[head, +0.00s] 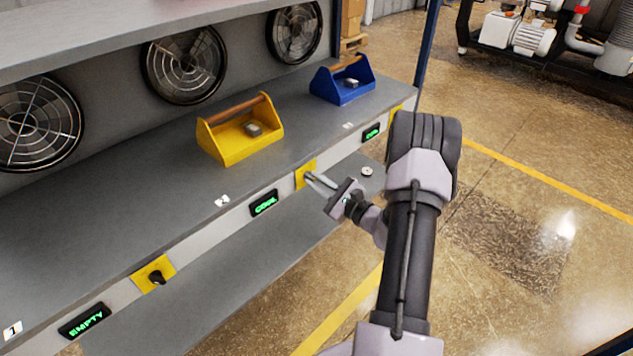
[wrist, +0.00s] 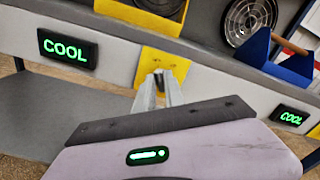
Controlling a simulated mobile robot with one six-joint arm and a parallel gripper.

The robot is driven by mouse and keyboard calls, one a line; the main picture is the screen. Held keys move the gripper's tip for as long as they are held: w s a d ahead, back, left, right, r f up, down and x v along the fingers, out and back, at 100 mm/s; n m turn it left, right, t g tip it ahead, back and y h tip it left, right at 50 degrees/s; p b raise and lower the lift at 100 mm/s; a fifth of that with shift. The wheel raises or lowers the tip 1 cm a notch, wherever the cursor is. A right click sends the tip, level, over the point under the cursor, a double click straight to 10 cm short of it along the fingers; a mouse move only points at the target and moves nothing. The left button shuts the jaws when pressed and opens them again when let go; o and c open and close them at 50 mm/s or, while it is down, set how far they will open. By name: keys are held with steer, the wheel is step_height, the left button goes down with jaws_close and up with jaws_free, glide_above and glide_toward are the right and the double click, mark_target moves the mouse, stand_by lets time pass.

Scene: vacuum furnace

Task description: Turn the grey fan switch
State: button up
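The middle yellow switch plate (head: 306,174) is on the front of the grey bench; it also shows in the wrist view (wrist: 170,55). My gripper (head: 309,177) reaches it from the right, its two fingers pointing at the plate. In the wrist view the fingertips (wrist: 159,76) are at the plate's lower middle. A small grey piece, seemingly the fan switch, shows between or just behind them; the fingers mostly hide it. A gap shows between the fingers, but I cannot tell whether they touch the switch. A black knob (head: 157,277) sits on the left yellow plate.
Green displays read COOL (head: 264,203) beside the middle plate and EMPTY (head: 84,321) at left. A yellow toolbox (head: 230,149) and a blue toolbox (head: 325,87) stand on the bench (head: 120,205). Round fans (head: 184,64) line the back. A lower shelf (head: 230,270) juts out below.

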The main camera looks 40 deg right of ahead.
steer(key=shift+o, duration=1.3)
steer(key=s+d+p, duration=0.1)
steer(key=s+p, duration=0.2)
steer(key=s, duration=1.4)
steer(key=shift+s+d, duration=0.15)
steer(key=shift+s, duration=0.05)
